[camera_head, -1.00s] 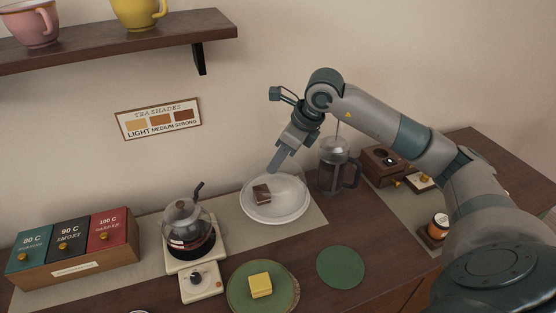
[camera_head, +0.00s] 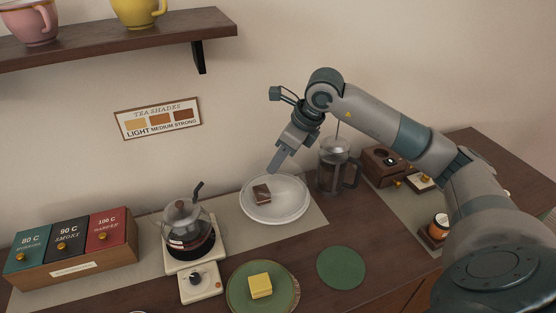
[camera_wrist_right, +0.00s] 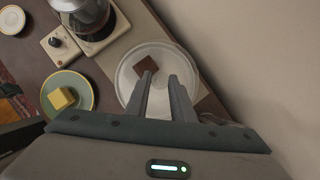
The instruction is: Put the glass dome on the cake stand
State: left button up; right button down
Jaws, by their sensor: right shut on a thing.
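The cake stand (camera_head: 274,220) is a white round plate with a slice of brown cake (camera_head: 261,193) on it. The glass dome (camera_head: 290,188) is clear and shows only as a faint haze over the plate and cake; whether its rim touches the plate I cannot tell. My right gripper (camera_head: 277,167) points down above the stand, shut on the dome's top; the grasped part is too clear to make out. In the right wrist view, the fingers (camera_wrist_right: 160,82) reach over the pale round stand (camera_wrist_right: 128,64), with the cake (camera_wrist_right: 145,66) beyond the tips. My left gripper is out of view.
A French press (camera_head: 331,168) stands close right of the stand. A glass teapot (camera_head: 187,235) on a warmer is to the left. In front are a green plate with a yellow block (camera_head: 260,286) and a bare green mat (camera_head: 341,267). A shelf (camera_head: 120,40) hangs upper left.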

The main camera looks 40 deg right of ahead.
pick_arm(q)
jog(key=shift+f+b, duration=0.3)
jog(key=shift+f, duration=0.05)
pick_arm(e)
jog(key=shift+f, duration=0.15)
jog(key=c, duration=1.4)
grip_release()
jog(key=shift+c, duration=0.2)
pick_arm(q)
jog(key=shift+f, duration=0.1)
pick_arm(e)
jog(key=shift+v, duration=0.75)
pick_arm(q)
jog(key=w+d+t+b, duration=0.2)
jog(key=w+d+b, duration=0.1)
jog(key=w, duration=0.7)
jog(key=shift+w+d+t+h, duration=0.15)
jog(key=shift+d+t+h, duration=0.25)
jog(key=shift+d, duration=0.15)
pick_arm(e)
jog(key=v, duration=1.6)
